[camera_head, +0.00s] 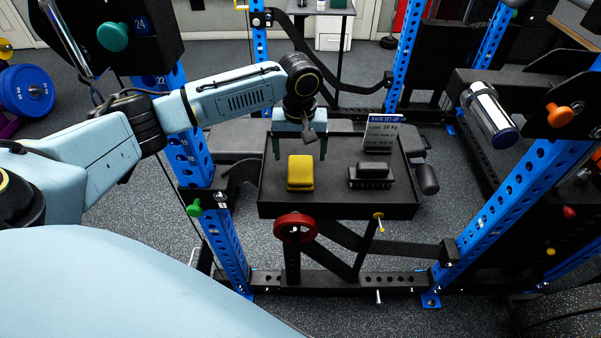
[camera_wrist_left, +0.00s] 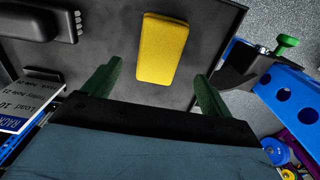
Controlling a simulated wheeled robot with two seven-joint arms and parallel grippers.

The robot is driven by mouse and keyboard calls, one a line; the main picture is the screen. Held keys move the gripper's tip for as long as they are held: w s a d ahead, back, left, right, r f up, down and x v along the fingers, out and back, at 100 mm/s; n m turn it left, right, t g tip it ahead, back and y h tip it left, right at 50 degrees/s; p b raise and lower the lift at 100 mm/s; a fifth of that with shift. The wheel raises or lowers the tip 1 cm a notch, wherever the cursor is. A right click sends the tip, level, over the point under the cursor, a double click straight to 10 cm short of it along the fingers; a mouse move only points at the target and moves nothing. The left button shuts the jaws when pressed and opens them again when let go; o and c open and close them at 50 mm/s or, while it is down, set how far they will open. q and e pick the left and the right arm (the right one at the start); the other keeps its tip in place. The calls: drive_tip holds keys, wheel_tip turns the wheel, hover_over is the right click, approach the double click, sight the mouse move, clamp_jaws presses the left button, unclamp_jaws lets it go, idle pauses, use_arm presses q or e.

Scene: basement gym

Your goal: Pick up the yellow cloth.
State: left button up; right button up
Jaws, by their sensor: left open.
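The yellow cloth (camera_head: 300,173) is a folded, block-like bundle on the left part of a black tray (camera_head: 335,211). In the left wrist view the cloth (camera_wrist_left: 162,48) lies just beyond the fingertips, roughly centred between them. My left gripper (camera_head: 299,150) hangs over the tray behind the cloth, its green fingers spread. In the left wrist view my left gripper (camera_wrist_left: 160,80) is open and empty, with the fingers apart from the cloth. My right gripper is in neither view.
A black brush (camera_head: 370,175) lies right of the cloth in the tray. A small sign (camera_head: 382,132) stands at the tray's back right. Blue rack uprights (camera_head: 215,215) flank the tray on both sides. A red knob (camera_head: 295,228) is below the tray's front.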

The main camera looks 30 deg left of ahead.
sight(300, 168)
use_arm(q)
drive_tip(key=f, duration=0.5)
drive_tip(key=shift+s+d+b, duration=0.2)
drive_tip(key=shift+b, duration=0.2)
drive_tip(key=shift+r, duration=0.1)
drive_tip(key=c, duration=1.1)
wheel_tip(300, 168, up, 10)
drive_tip(key=shift+r+p, duration=0.1)
drive_tip(key=shift+p, duration=0.7)
